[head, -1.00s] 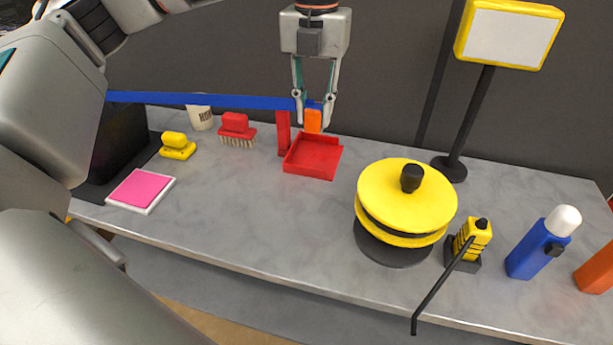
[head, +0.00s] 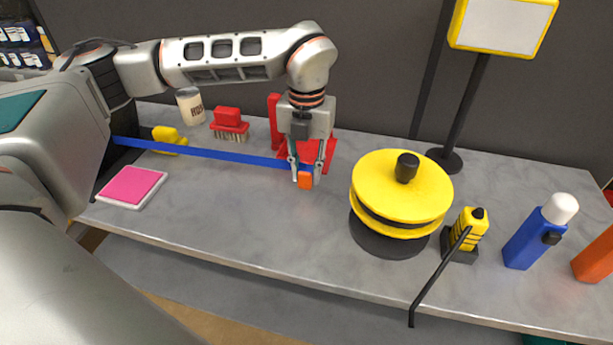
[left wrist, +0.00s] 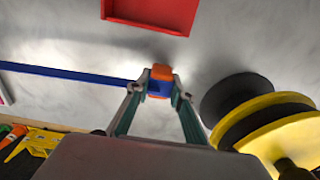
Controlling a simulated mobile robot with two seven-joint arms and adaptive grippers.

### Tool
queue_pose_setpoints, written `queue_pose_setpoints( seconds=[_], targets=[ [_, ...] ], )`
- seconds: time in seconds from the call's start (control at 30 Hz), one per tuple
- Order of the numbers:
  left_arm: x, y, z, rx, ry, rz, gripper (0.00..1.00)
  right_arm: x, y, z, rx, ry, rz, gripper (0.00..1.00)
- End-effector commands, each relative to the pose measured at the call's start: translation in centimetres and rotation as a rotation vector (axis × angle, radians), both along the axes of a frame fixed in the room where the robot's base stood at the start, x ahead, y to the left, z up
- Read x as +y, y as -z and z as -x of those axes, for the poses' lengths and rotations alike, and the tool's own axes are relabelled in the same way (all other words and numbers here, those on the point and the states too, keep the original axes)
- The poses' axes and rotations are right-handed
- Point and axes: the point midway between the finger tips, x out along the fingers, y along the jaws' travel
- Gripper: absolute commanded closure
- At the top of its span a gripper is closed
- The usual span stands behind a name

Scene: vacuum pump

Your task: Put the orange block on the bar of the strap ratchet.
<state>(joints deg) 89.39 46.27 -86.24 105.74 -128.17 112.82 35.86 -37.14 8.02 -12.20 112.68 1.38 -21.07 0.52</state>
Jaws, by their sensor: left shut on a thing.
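My left gripper (head: 305,178) is shut on the orange block (head: 305,181), which has a blue part between the fingertips. The block also shows in the left wrist view (left wrist: 161,72). A long straight blue strip (head: 215,154) runs left from the block, and its far end is hidden behind my arm. The block is over the table, in front of the red tray; its exact height is hard to tell. A small yellow-and-black device (head: 467,231) with a long black bar (head: 437,281) stands at the right. Whether it is the strap ratchet I cannot tell. My right gripper is out of view.
The red tray (head: 325,152) and a red upright are partly hidden behind my gripper. A round yellow-and-black disc stack (head: 401,195) stands right of the gripper. A pink-topped pad (head: 131,186), red brush (head: 229,124) and blue bottle (head: 539,232) stand around. The front middle table (head: 240,220) is clear.

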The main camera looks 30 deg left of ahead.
Motion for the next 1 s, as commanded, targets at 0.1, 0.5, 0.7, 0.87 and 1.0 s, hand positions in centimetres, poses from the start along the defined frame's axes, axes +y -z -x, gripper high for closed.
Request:
queue_pose_setpoints(
  seconds=[0.1,0.5,0.7,0.87,1.0],
  targets=[
    [0.0,1.8,0.1,0.003,-0.001,0.0,1.0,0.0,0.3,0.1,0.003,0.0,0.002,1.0],
    [0.0,2.3,0.0,0.001,-0.001,-0.001,1.0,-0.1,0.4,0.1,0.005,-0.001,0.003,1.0],
    [0.0,2.4,0.0,0.001,-0.001,-0.001,0.62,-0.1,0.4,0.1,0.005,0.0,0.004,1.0],
    [0.0,2.4,0.0,0.001,-0.001,-0.001,0.62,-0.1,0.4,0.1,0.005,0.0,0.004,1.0],
    [0.0,2.0,0.0,0.0,-0.001,0.0,0.62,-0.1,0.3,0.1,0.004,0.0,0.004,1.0]
  ],
)
